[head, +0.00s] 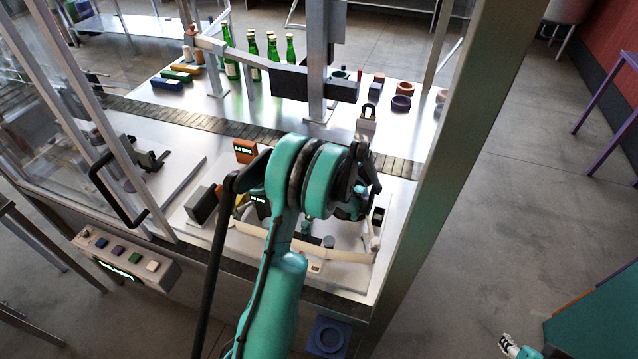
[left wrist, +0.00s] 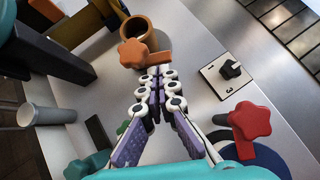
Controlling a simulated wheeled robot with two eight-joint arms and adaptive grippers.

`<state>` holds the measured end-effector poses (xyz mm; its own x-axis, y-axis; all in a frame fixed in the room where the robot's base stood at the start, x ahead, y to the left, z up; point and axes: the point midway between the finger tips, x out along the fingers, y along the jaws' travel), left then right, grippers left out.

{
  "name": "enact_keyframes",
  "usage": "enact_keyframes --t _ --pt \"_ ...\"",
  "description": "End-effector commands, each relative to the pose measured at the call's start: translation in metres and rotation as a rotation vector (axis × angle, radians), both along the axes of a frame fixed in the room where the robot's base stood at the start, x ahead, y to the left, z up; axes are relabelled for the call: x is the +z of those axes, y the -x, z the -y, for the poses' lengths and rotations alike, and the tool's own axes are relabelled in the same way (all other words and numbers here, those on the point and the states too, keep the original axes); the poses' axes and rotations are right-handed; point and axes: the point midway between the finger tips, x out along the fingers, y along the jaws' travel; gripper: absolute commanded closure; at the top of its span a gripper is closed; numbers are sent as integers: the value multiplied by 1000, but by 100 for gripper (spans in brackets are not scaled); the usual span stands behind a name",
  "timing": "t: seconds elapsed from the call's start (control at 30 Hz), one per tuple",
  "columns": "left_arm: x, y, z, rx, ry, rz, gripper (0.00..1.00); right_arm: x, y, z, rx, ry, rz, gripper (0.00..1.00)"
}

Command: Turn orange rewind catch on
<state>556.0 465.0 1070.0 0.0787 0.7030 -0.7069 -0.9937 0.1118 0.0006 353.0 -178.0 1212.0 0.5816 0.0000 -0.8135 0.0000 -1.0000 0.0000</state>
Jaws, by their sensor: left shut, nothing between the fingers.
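In the left wrist view an orange star-shaped knob (left wrist: 133,53) sits on an orange bar, by an orange-brown ring (left wrist: 139,28); I take the knob to be the rewind catch. My left gripper (left wrist: 156,72) is shut and empty, its fingertips right beside the orange bar; I cannot tell whether they touch it. In the head view my left arm reaches into the machine and hides its own gripper and the catch. My right gripper (head: 508,345) is far off at the lower right, outside the machine, too small to judge.
In the left wrist view a red star knob (left wrist: 249,121) and a black pointer knob (left wrist: 231,70) stand to the right, and a grey cylinder (left wrist: 45,115) to the left. In the head view a frame post (head: 455,160) rises right of my left arm. Green bottles (head: 231,65) stand behind.

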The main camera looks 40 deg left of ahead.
Motion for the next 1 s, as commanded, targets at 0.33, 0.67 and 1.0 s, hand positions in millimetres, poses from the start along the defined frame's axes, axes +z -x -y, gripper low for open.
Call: enact_keyframes --t 0.33,0.67,1.0 --pt "-2 0 -2 0 0 0 100 0 0 0 0 0 0 60" --pt "-3 -3 -3 44 1 0 100 -4 0 0 0 0 0 60" --pt "-3 -5 -4 93 0 0 100 -7 0 0 0 0 0 60"
